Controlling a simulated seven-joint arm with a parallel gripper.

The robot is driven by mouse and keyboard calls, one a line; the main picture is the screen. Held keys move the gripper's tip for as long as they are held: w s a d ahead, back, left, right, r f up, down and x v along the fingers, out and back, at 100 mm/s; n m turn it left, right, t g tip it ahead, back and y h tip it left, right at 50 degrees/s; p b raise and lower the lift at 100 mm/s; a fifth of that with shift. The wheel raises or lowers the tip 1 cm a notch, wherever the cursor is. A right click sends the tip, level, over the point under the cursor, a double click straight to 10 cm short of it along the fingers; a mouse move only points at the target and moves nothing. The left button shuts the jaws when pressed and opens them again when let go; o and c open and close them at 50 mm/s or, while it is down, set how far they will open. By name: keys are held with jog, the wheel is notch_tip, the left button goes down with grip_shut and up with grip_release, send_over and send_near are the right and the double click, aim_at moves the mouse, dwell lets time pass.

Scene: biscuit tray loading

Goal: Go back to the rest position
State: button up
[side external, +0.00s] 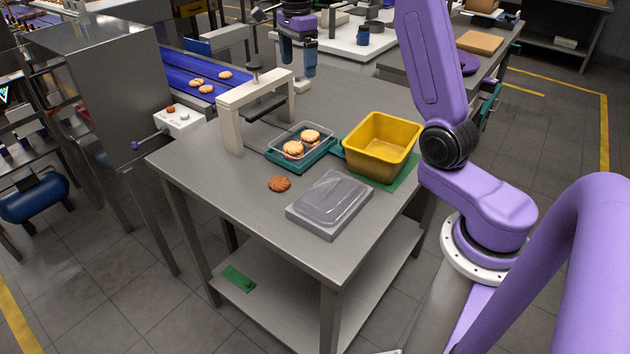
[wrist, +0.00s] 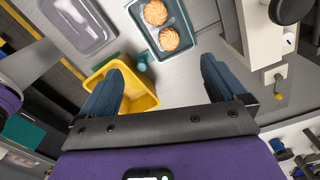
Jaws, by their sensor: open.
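My gripper (side external: 298,62) hangs at the back of the metal table, beyond the white press frame, with its blue fingers pointing down. In the wrist view its two fingers (wrist: 162,82) are spread apart with nothing between them. The clear biscuit tray (side external: 273,149) sits in a teal holder (side external: 297,167) on the table. Two golden biscuits (side external: 302,142) lie in it; they also show in the wrist view (wrist: 163,26). My gripper is apart from the tray.
A yellow bin (side external: 366,164) stands right of the tray on a green mat. A clear lid on a grey stand (side external: 330,203) and a brown biscuit (side external: 279,184) are in front. The press frame (side external: 231,128) stands left. Several biscuits lie on the blue conveyor (side external: 183,67).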

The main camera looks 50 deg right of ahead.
jog(key=s+a+f+n, duration=0.2)
jog(key=s+a+n, duration=1.2)
jog(key=a+n, duration=0.3)
jog(key=s+f+n, duration=0.2)
jog(key=s+n, duration=0.6)
jog(key=s, duration=0.3)
jog(key=s+f+n, duration=0.3)
jog(key=s+n, duration=0.6)
jog(key=s, duration=0.2)
jog(key=shift+a+f, duration=0.3)
jog(key=shift+a, duration=0.1)
